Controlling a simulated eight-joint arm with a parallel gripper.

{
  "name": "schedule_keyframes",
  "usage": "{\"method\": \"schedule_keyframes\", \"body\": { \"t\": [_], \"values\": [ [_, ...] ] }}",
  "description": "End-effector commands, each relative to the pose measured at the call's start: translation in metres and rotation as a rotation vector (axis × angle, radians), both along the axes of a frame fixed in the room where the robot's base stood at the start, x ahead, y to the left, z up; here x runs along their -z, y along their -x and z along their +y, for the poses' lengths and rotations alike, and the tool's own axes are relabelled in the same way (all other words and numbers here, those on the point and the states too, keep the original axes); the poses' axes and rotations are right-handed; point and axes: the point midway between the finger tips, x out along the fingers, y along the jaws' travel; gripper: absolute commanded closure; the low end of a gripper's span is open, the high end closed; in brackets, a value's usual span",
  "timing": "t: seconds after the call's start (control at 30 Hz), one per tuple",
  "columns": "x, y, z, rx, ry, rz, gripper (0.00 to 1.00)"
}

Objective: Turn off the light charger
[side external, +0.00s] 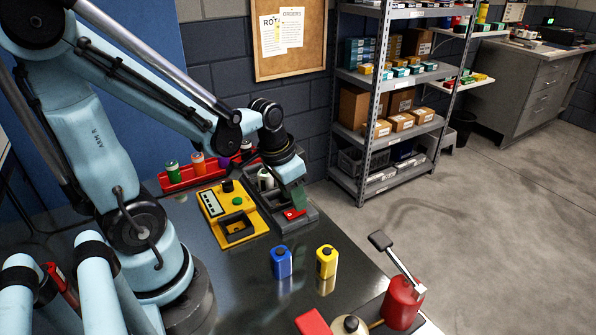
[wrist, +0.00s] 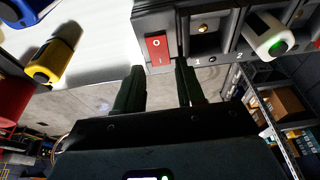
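The light charger is a dark grey unit (side external: 308,217) at the back right edge of the bench in the side view. It also fills the top right of the wrist view (wrist: 226,18), with square bays. A white cylinder with a green end (wrist: 268,36) sits in one bay. Its red rocker switch (wrist: 158,50), marked O and I, is on the end of the charger; which side is pressed I cannot tell. My gripper (wrist: 160,85) is open and empty, its dark green fingers apart close to the switch. In the side view my gripper (side external: 298,197) partly covers the charger.
A yellow device (side external: 216,205) stands left of the charger, with a red tray (side external: 180,181) of coloured cylinders behind. A blue block (side external: 281,263) and a yellow block (side external: 326,263) stand in front. A red can (side external: 402,303) with a lever is at the front right.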

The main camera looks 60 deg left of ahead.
Motion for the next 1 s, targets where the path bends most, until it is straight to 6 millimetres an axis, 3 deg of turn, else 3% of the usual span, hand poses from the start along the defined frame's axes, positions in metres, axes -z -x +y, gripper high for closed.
{"method": "schedule_keyframes", "body": {
  "t": [0.7,1.0],
  "values": [
    [-0.074,0.020,0.000,0.001,0.000,0.000,0.62],
    [-0.089,0.024,0.000,0.001,0.000,-0.001,0.62]
  ]
}}
